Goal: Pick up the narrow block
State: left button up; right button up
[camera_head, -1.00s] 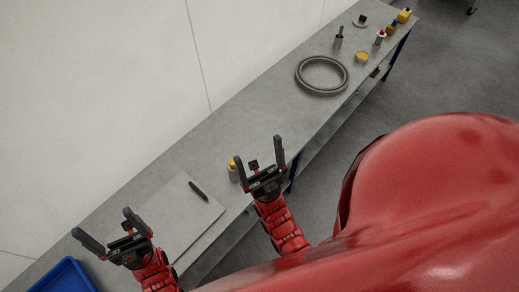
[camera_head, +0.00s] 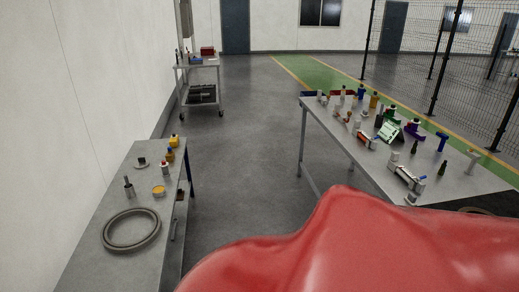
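Neither of my grippers is in the head view now. I cannot pick out the narrow block with certainty among the small items. The right table (camera_head: 325,112) carries many small parts, including a green device (camera_head: 389,130), a white and grey cylinder piece (camera_head: 404,178), a blue T-shaped item (camera_head: 441,142) and a white T-shaped item (camera_head: 473,158). The left bench (camera_head: 95,262) carries a large grey ring (camera_head: 132,230), a yellow-topped tin (camera_head: 158,191) and a few small bottles.
Clear grey floor (camera_head: 240,140) lies between the left bench and the right table. A wheeled cart (camera_head: 198,67) stands at the back left by the wall. A black mesh fence (camera_head: 436,70) runs behind the right table. My red body covers the bottom middle.

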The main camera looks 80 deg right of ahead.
aim_at(411, 199)
jog(key=z, duration=3.65)
